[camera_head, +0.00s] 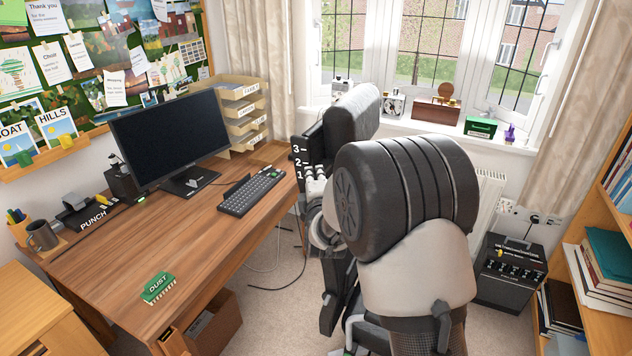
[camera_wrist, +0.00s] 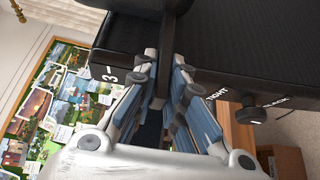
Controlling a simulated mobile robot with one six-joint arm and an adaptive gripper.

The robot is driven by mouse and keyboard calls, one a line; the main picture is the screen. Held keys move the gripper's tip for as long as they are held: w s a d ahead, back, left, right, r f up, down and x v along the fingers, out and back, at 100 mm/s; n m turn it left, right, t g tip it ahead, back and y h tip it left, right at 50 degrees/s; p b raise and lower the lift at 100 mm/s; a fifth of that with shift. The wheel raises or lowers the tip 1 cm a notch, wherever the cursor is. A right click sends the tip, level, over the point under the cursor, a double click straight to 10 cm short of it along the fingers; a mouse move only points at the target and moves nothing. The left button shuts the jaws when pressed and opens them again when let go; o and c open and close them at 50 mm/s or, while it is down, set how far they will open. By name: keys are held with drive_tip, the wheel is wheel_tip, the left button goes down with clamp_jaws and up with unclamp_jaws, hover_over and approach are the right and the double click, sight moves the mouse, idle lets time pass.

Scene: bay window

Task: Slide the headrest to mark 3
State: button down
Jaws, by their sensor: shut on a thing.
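The headrest (camera_head: 354,112) is a dark grey cushion above the black chair back, seen in the head view. A black plate on the chair has white marks 3, 2 and 1 (camera_head: 298,162), with 3 at the top. My gripper (camera_head: 316,183) is beside the plate, low near mark 1, partly covered by my arm. In the wrist view my gripper (camera_wrist: 166,68) is shut on a dark upright bar (camera_wrist: 168,55), which seems to belong to the headrest. Mark 3 (camera_wrist: 107,73) shows left of the fingers; the lower marks are hidden. Which mark the headrest sits at is unclear.
A black knob (camera_wrist: 250,112) near the words TIGHT and SLACK is right of the fingers. The wooden desk (camera_head: 215,210) with a keyboard (camera_head: 251,192) is left of the chair. The window sill (camera_head: 400,115) behind holds several small items. A bookshelf (camera_head: 600,300) stands at right.

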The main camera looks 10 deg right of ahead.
drive_tip(key=r, duration=0.2)
drive_tip(key=r+p, duration=0.1)
drive_tip(key=r, duration=0.3)
drive_tip(key=shift+w+a+r+p, duration=0.3)
drive_tip(key=shift+a+r+p, duration=0.05)
drive_tip(key=c, duration=1.9)
unclamp_jaws()
drive_tip(key=shift+r, duration=0.1)
drive_tip(key=shift+o, duration=1.3)
drive_tip(key=shift+f, duration=0.25)
drive_tip(key=shift+s+f, duration=0.1)
drive_tip(key=shift+s, duration=0.05)
drive_tip(key=s+a, duration=0.1)
drive_tip(key=s, duration=1)
drive_tip(key=shift+s+r, duration=0.4)
drive_tip(key=shift+a, duration=0.1)
